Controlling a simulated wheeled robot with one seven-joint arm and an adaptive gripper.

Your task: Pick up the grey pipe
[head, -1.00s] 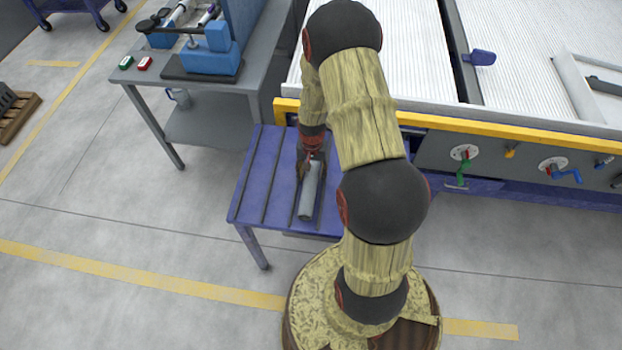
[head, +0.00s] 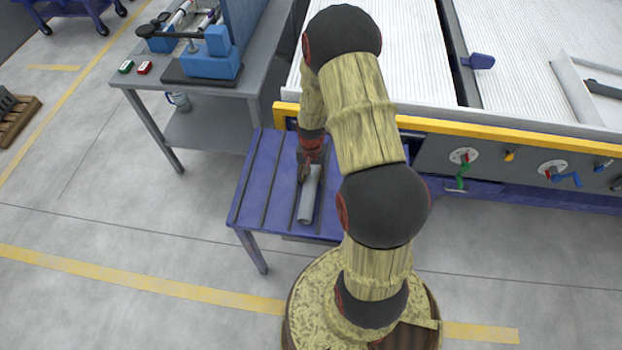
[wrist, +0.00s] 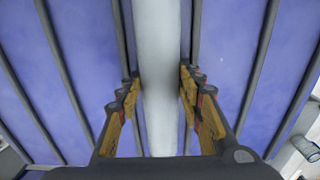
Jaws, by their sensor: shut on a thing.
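The grey pipe (head: 310,196) lies lengthwise on the small blue slatted table (head: 262,182) in the head view. My gripper (head: 308,170) is at the pipe's far part, pointing down, with the arm partly hiding that end. In the wrist view the pipe (wrist: 160,80) runs straight up the middle, between the two fingers of my gripper (wrist: 160,108). The fingers are shut on the pipe, one on each side. I cannot tell from the frames whether the pipe is lifted off the table.
A grey bench (head: 215,110) with a blue device (head: 210,55) stands at the left. A large machine with a yellow edge (head: 500,136), a white ribbed top and valve handles is behind and to the right. Open floor lies in front and to the left.

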